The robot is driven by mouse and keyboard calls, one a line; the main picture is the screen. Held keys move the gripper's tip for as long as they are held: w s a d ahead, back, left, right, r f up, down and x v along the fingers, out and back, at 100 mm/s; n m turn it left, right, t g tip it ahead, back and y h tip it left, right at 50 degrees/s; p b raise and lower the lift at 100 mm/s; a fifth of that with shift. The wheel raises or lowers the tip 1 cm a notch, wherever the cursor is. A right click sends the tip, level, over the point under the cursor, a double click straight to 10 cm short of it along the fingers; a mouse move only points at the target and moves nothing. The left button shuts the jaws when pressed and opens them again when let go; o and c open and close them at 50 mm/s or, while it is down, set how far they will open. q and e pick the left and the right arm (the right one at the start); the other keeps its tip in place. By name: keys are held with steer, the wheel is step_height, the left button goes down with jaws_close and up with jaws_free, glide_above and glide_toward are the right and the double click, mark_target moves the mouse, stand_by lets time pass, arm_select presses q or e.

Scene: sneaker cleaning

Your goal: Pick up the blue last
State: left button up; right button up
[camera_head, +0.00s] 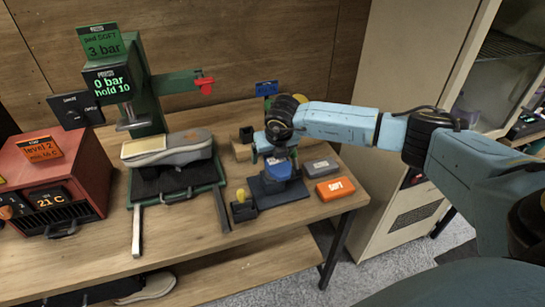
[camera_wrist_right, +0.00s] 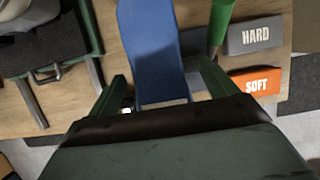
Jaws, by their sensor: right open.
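The blue last (camera_head: 279,170) stands over a dark base on the bench, partly covered by my right gripper (camera_head: 277,154) in the head view. In the right wrist view the last (camera_wrist_right: 153,45) is a long blue shape running down between my two green fingers. My right gripper (camera_wrist_right: 168,86) is open, one finger on each side of the last, with gaps visible. How deep the fingers reach around it I cannot tell. My left gripper is not in view.
Right of the last lie a grey HARD block (camera_head: 321,167) and an orange SOFT block (camera_head: 335,188). A green press (camera_head: 150,90) with a grey shoe (camera_head: 180,150) stands left, beside a red heater box (camera_head: 55,190). A yellow knob (camera_head: 240,195) sits close by.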

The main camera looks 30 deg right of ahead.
steer(key=shift+f+b, duration=0.25)
steer(key=shift+b, duration=0.05)
stand_by(0.4)
steer(key=shift+r, duration=0.1)
steer(key=c, duration=1)
